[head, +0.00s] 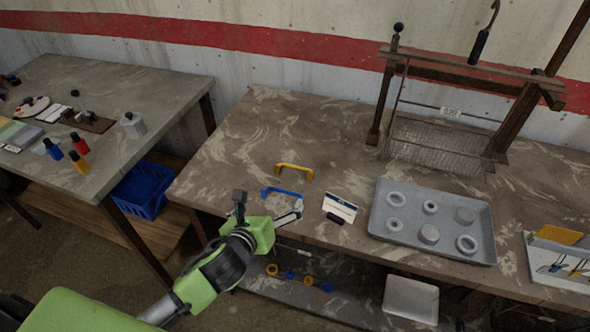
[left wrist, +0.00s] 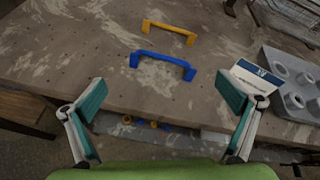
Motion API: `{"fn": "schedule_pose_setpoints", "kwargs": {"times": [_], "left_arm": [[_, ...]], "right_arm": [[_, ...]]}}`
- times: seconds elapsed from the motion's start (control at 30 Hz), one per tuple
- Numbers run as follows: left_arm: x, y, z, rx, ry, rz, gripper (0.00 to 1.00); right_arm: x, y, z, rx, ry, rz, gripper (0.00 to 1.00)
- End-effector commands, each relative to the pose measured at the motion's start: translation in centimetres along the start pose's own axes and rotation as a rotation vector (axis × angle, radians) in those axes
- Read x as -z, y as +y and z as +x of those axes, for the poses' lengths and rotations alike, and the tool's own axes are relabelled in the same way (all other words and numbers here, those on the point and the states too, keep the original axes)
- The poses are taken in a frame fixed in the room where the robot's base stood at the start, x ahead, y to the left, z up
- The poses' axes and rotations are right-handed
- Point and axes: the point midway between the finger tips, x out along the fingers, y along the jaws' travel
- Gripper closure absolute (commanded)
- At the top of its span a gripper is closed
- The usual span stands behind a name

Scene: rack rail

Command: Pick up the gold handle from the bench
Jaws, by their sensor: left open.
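The gold handle (head: 294,168) lies on the bench (head: 240,139), behind a blue handle (head: 282,192). In the left wrist view the gold handle (left wrist: 169,28) is at the top middle, with the blue handle (left wrist: 162,60) nearer. My left gripper (head: 270,210) is at the bench's front edge, close to the blue handle and short of the gold one. In the left wrist view its two teal fingers (left wrist: 163,106) are wide apart with nothing between them. My right gripper is in neither view.
A small white card (head: 340,207) stands right of the handles. A grey tray (head: 380,230) with several rings and discs is farther right. A wire rack (head: 435,145) on a wooden frame stands behind. Bench left of the handles is clear. Several rings lie on the shelf below.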

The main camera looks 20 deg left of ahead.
Motion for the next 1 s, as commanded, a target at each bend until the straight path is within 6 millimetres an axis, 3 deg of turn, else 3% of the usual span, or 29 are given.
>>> {"fn": "schedule_pose_setpoints", "kwargs": {"times": [0.1, 0.23, 0.37, 0.7, 1.0], "left_arm": [[-1.1, -0.6, 0.8, 0.033, -0.043, 0.208, 0.0], [-1.7, -0.9, 1.3, 0.047, -0.066, 0.318, 0.0], [-1.9, -1.1, 2.6, 0.048, -0.07, 0.334, 0.0], [-2.2, -1.5, 8.4, 0.048, -0.068, 0.328, 0.0], [-2.5, -1.6, 10.2, 0.049, -0.069, 0.328, 0.0]], "right_arm": [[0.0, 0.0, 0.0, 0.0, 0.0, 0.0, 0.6], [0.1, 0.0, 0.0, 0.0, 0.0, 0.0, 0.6], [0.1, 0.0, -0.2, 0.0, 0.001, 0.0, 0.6], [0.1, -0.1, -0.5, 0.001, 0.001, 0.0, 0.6], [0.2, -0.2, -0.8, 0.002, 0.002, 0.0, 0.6]]}}
